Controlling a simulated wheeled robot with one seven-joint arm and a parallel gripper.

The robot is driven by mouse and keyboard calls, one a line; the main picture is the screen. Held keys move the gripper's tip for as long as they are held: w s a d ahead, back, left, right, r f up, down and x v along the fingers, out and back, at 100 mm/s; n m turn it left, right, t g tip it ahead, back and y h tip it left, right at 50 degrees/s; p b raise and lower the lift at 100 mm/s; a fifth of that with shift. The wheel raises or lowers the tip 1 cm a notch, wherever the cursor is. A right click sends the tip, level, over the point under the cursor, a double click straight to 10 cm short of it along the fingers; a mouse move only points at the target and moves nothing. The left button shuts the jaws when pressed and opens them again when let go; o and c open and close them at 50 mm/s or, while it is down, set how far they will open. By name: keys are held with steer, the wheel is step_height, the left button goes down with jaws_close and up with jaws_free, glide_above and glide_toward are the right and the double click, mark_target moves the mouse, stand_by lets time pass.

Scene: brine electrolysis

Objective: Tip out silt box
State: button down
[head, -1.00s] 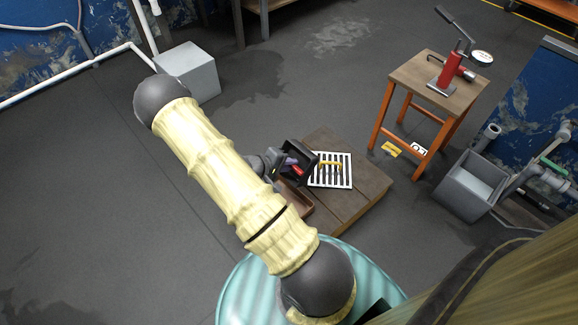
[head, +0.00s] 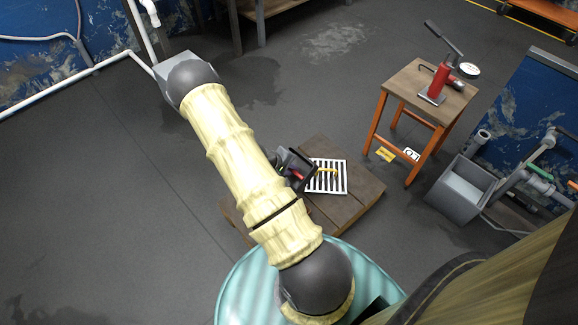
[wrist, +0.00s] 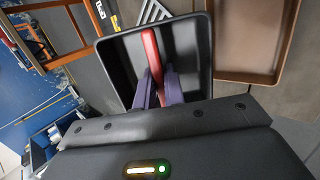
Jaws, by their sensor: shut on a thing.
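The silt box is a dark, open box with a red bar across it. In the wrist view the box (wrist: 196,50) faces me with its bare dark-grey inside. My gripper (wrist: 154,88) has its purple fingers shut on the red bar (wrist: 151,55). In the head view the box (head: 296,163) is small and partly hidden by my gripper and arm; it appears to be over the low wooden platform, beside the grate. A shallow brown tray (wrist: 278,42) is right of the box in the wrist view. The tray is hidden by my arm in the head view.
A white slatted grate (head: 338,188) with a yellow handle lies on the wooden platform (head: 365,190). An orange-legged stool (head: 405,80) carries a red hand pump (head: 437,82). A grey basin (head: 452,205) with pipes stands right. Floor at left is clear.

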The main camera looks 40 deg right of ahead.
steer(key=shift+d+r+y+p, duration=0.35)
steer(key=shift+y+p, duration=0.4)
steer(key=shift+p, duration=0.45)
steer(key=shift+d+r+y+p, duration=0.2)
steer(key=shift+d+y+p, duration=0.2)
steer(key=shift+y+p, duration=0.6)
steer(key=shift+d+p, duration=0.1)
steer(key=shift+p, duration=0.9)
steer(key=p, duration=0.4)
steer(key=y+p, duration=0.1)
steer(key=p, duration=0.3)
steer(key=shift+w+d+r+y, duration=0.1)
steer(key=shift+d+r+y, duration=0.15)
steer(key=shift+d+r, duration=0.1)
steer(key=shift+d+f, duration=0.1)
steer(key=shift+d+y+p, duration=0.25)
steer(key=shift+y+p, duration=0.25)
steer(key=shift+y, duration=0.2)
steer(key=shift+d, duration=0.1)
steer(key=shift+d+y, duration=0.1)
steer(key=shift+y, duration=0.4)
